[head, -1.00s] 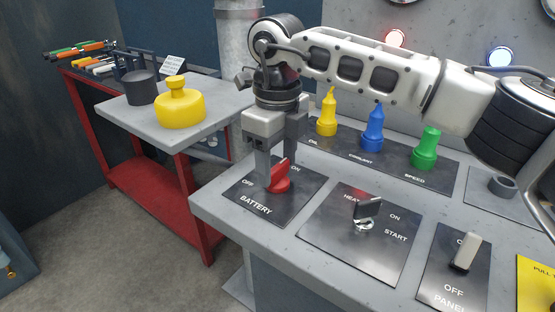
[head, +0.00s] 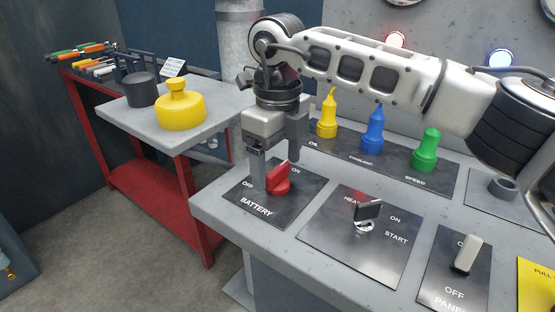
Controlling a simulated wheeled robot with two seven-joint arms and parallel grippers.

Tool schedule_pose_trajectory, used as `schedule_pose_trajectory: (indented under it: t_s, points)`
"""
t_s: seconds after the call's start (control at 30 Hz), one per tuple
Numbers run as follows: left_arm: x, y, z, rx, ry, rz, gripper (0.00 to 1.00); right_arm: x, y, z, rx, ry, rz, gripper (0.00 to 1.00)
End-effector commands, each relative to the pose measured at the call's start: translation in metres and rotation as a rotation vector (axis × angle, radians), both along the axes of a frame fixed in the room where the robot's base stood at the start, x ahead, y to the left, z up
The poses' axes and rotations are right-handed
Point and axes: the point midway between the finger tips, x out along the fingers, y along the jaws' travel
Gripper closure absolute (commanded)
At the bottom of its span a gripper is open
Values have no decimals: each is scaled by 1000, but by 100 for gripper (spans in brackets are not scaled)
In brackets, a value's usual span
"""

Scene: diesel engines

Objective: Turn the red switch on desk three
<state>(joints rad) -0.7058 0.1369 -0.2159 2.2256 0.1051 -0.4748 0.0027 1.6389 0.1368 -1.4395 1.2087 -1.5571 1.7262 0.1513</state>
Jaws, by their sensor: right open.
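The red switch (head: 278,179) stands on the black BATTERY plate (head: 288,205) at the left end of the grey desk, between the OFF and ON marks. Its handle points up and slightly right. My right gripper (head: 275,170) points down over it with jaws open. One finger is left of the switch and the other is behind it to the right. I cannot tell whether either finger touches it. My left gripper is not in view.
Right of the plate are a key switch (head: 366,212) and a PANEL toggle (head: 468,254). Behind stand yellow (head: 327,118), blue (head: 373,133) and green (head: 426,150) bottle-shaped pieces. A red-framed table at left holds a yellow container (head: 181,110) and a dark cup (head: 140,89).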

Motion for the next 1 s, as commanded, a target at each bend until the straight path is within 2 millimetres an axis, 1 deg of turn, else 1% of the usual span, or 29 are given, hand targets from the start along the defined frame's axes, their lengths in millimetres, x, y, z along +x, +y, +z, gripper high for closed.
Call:
schedule_pose_trajectory:
  t_s: [0.17, 0.4, 0.6, 0.7, 0.8, 1.0]
  points:
    - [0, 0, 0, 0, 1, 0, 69, 1, 0, 26, 2, -5, 0, 22]
    - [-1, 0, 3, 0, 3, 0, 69, 0, 1, 86, 2, -5, -1, 22]
    - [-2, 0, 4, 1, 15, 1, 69, 0, 1, 129, 2, -4, -2, 22]
    - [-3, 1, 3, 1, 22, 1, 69, 0, 1, 144, 1, -3, -1, 22]
    - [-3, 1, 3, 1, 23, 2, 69, 0, 0, 153, 2, -3, -1, 22]
    - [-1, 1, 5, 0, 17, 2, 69, 0, 0, 158, 2, -1, 0, 22]
